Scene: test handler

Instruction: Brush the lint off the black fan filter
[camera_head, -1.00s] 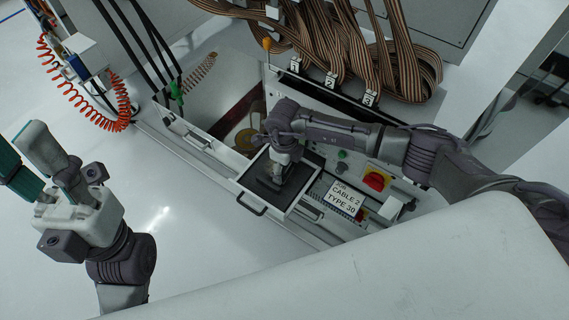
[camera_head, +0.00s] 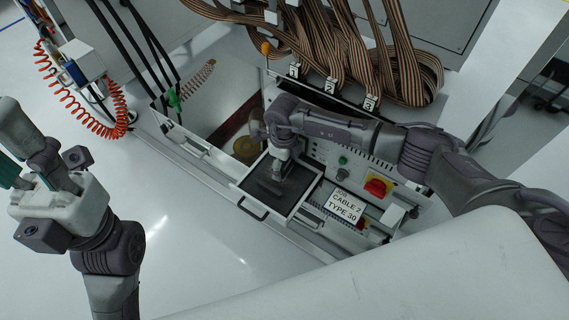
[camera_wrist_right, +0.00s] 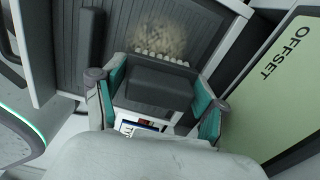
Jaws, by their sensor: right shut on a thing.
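The black fan filter (camera_head: 293,196) is a dark ribbed panel in a pale frame on the pulled-out drawer. In the right wrist view its ribs (camera_wrist_right: 222,32) show close up, with a beige patch of lint (camera_wrist_right: 158,38) on them. My right gripper (camera_head: 281,168) is over the filter. In the wrist view its teal fingers (camera_wrist_right: 157,92) are shut on a dark grey brush (camera_wrist_right: 158,85). The brush's pale bristles (camera_wrist_right: 160,58) are at the near edge of the lint; contact is unclear. My left gripper (camera_head: 28,176) is at the far left, its fingers apart, empty as far as visible.
A green panel marked OFFSET (camera_wrist_right: 275,90) stands right of the filter in the wrist view. A sign (camera_head: 343,206) and a red switch (camera_head: 377,187) lie right of the drawer. Ribbon cables (camera_head: 400,75) hang behind.

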